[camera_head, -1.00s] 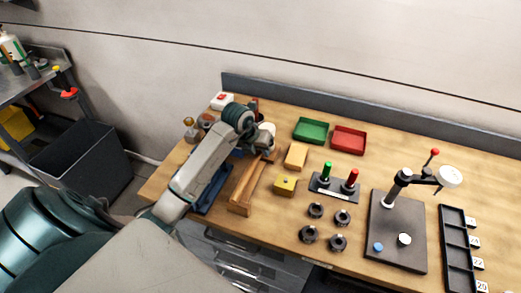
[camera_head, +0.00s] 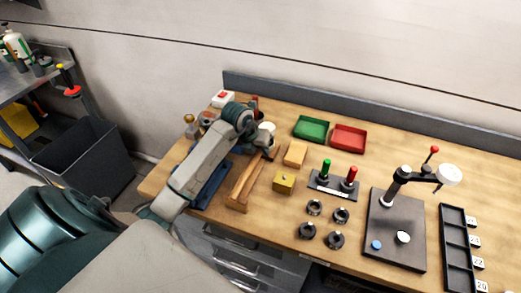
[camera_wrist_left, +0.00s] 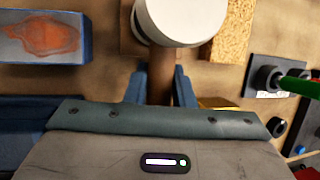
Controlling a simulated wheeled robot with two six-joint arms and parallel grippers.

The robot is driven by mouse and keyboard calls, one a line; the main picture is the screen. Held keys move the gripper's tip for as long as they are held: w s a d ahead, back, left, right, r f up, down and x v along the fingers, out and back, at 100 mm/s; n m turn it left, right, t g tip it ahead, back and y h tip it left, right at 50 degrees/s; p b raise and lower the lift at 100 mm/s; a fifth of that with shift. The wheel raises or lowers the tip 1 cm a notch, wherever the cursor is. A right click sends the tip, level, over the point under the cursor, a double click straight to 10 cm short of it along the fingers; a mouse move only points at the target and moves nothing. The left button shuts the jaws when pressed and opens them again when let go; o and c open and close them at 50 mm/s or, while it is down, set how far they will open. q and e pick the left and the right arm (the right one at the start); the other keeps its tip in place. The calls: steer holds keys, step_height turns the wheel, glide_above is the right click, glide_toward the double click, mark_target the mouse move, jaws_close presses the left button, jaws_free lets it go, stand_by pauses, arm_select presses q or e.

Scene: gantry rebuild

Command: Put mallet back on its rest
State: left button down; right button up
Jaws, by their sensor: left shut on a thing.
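The mallet has a white round head (camera_wrist_left: 180,18) and a brown handle (camera_wrist_left: 160,75). My left gripper (camera_wrist_left: 160,90) is shut on the handle, with a blue finger on each side of it. In the head view the left gripper (camera_head: 264,149) is above the back left part of the bench, and the white mallet head (camera_head: 267,128) shows just beyond it. A long wooden piece (camera_head: 241,190), likely the rest, lies below and in front of the gripper. I cannot tell whether the mallet touches it. My right gripper is out of view.
Farther right are a stand with green and red handles (camera_head: 333,187), dark rings and a dark press plate (camera_head: 395,250).

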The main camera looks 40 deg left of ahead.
arm_select(q)
steer(key=c, duration=1.1)
jaws_free()
steer(key=shift+c, duration=0.2)
steer(key=shift+s, duration=0.1)
steer(key=b+v, duration=0.3)
steer(key=v, duration=0.8)
steer(key=shift+d, duration=0.1)
steer(key=shift+f, duration=0.1)
